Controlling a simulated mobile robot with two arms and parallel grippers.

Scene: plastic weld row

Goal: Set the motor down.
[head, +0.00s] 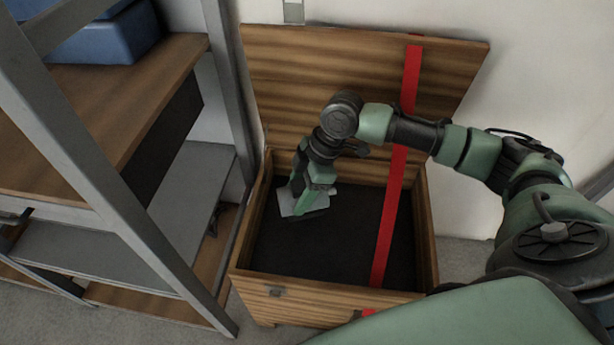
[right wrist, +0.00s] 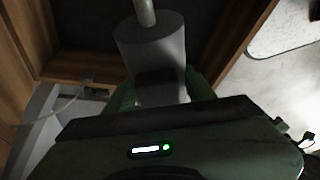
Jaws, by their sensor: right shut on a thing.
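The motor (right wrist: 152,48) is a grey cylinder with a thin shaft at its end, seen in the right wrist view. In the head view it shows as a pale grey shape (head: 302,204) low inside the left part of an open wooden crate (head: 330,290). My right gripper (head: 307,190) reaches down into the crate and is shut on the motor, its green fingers on either side. I cannot tell whether the motor touches the dark crate floor (head: 325,248). My left gripper is not in view.
The crate's hinged lid (head: 320,75) stands open at the back against the wall. A red strap (head: 388,225) runs down the lid and across the crate, right of the gripper. A metal-framed shelf (head: 110,195) stands close on the left. Crate floor in front of the motor is clear.

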